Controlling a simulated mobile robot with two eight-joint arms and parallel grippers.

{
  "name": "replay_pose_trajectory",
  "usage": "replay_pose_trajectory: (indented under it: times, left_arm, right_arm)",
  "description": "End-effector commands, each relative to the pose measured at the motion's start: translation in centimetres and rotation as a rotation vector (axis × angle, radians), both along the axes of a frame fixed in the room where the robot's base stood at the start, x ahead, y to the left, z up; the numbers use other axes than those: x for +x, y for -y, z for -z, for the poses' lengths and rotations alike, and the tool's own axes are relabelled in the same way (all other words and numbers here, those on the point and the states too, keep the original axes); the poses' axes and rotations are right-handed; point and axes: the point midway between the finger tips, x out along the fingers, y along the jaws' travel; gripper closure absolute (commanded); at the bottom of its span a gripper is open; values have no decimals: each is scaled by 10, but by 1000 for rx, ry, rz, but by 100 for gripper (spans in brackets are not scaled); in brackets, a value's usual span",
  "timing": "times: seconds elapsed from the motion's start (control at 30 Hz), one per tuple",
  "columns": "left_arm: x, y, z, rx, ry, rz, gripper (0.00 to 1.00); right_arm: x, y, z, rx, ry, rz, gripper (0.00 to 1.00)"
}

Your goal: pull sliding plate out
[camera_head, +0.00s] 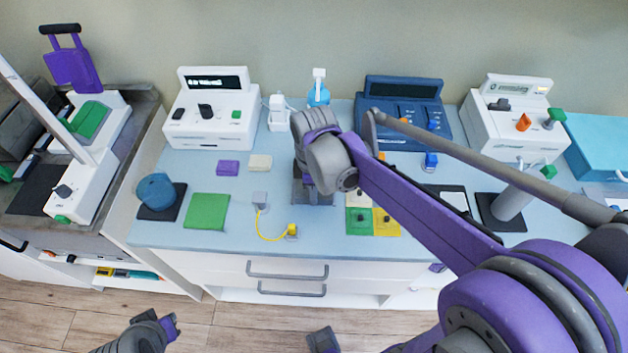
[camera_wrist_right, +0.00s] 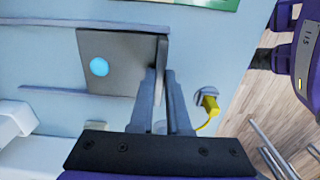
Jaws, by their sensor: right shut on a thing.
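The sliding plate is a dark grey flat plate (camera_wrist_right: 115,75) with a bright cyan dot, lying between two thin rails in the right wrist view. An upright tab (camera_wrist_right: 161,62) stands at its edge nearest the table's front. My right gripper (camera_wrist_right: 161,80) is shut on this tab, one finger on each side. In the head view, part of the plate (camera_head: 318,196) shows below my right gripper, and the rest is hidden by it. A grey and purple part of my left arm (camera_head: 145,333) shows at the bottom of the head view, over the floor; its jaw state is unclear.
A yellow cable (camera_head: 270,238) with plugs lies on the table just left of the plate. A green square (camera_head: 207,211) lies farther left, and green and yellow pads (camera_head: 386,222) lie to the right. Instrument boxes (camera_head: 213,118) line the back. A drawer front (camera_head: 285,268) is below.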

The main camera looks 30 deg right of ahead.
Motion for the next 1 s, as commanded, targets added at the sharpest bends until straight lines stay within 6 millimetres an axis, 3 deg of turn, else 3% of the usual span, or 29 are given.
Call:
replay_pose_trajectory:
  times: [0.2, 0.23, 0.4, 0.77, 1.0]
  left_arm:
    - [0, 0, 0, 0, 0, 0, 100]
    - [0, 0, 0, 0, 0, 0, 100]
    - [0, 0, 0, 0, 0, 0, 100]
    - [0, 0, -1, 0, 0, 0, 100]
    - [1, 0, -7, 0, 3, 0, 100]
  right_arm:
    - [1, 0, 0, 1, 1, 0, 100]
    - [1, 0, 0, 1, 1, 0, 83]
    - [1, 0, 0, 0, 0, 0, 55]
    - [1, 0, -6, 0, 0, 0, 55]
    - [1, 0, -48, -1, 1, 0, 55]
